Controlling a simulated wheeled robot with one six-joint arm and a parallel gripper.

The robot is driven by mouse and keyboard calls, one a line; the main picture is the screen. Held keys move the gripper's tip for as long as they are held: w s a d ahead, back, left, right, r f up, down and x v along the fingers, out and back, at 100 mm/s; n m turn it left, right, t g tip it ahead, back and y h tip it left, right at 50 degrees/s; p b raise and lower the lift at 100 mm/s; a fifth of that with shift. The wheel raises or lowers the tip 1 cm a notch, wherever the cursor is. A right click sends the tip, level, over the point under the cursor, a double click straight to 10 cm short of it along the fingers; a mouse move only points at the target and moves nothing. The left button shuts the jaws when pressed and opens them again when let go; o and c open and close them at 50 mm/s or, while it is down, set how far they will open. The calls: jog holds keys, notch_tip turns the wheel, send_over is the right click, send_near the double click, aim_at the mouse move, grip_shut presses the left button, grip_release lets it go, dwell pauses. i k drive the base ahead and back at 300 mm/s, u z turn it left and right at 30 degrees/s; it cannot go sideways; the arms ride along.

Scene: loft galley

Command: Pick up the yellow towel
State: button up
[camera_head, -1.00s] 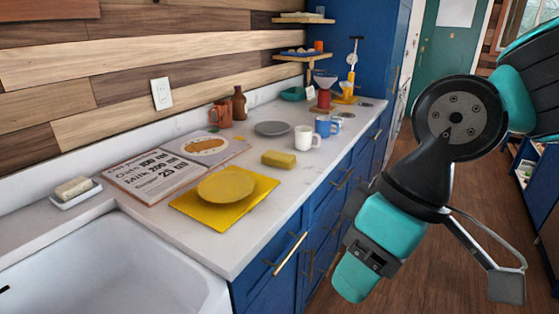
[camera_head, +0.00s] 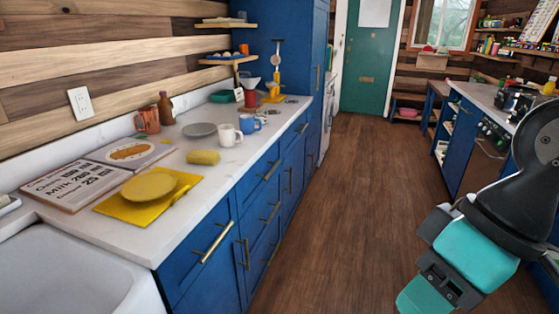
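A flat yellow towel (camera_head: 130,209) lies on the white counter near the sink. A round yellow plate (camera_head: 149,187) rests on top of it and hides its middle; its edges and corners show around the plate. My arm is at the lower right, over the floor and well apart from the counter. Its fingers do not show in this view, so I cannot see whether they are open or shut.
An open recipe book (camera_head: 75,187) lies left of the towel, and a yellow sponge (camera_head: 203,157) to its right. A grey plate (camera_head: 199,130), a white mug (camera_head: 229,135) and a blue mug (camera_head: 249,124) stand farther back. The wooden floor (camera_head: 345,190) is clear.

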aim_at(196, 156)
jog(key=z, duration=0.5)
jog(key=k, duration=0.7)
jog(key=z, duration=0.15)
jog(key=i, duration=1.45)
jog(key=u, duration=1.45)
jog(key=i, duration=0.9)
jog(key=u, duration=1.2)
jog(key=i, duration=0.2)
jog(key=u, duration=0.25)
